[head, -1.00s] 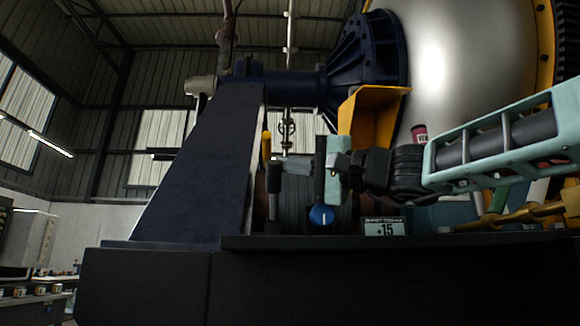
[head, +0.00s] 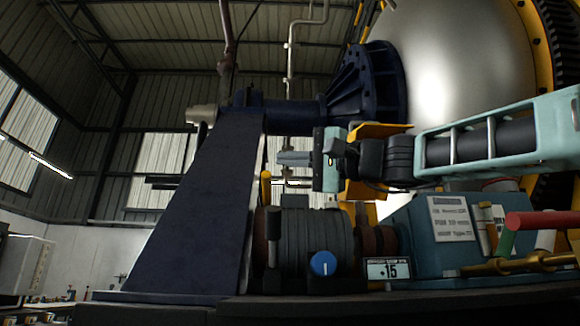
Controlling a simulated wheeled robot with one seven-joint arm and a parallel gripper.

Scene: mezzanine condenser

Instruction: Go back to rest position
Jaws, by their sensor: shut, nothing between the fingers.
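My gripper (head: 292,159) is in the middle of the head view, at the end of my pale green and black arm, which reaches in from the right. Its fingers point left and are shut with nothing between them. It hangs in the air above a dark ribbed cylinder (head: 318,236) with a blue knob (head: 323,263) on its front. A clear gap lies between the gripper and the cylinder. The gripper touches nothing that I can see.
A dark blue slanted support (head: 200,205) stands left of the gripper. A yellow-tipped lever (head: 266,188) rises just below it. A small display reading 15 (head: 388,269), a teal box (head: 430,235) and a red-handled valve (head: 542,220) are at lower right. A large metal tank (head: 460,60) is behind.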

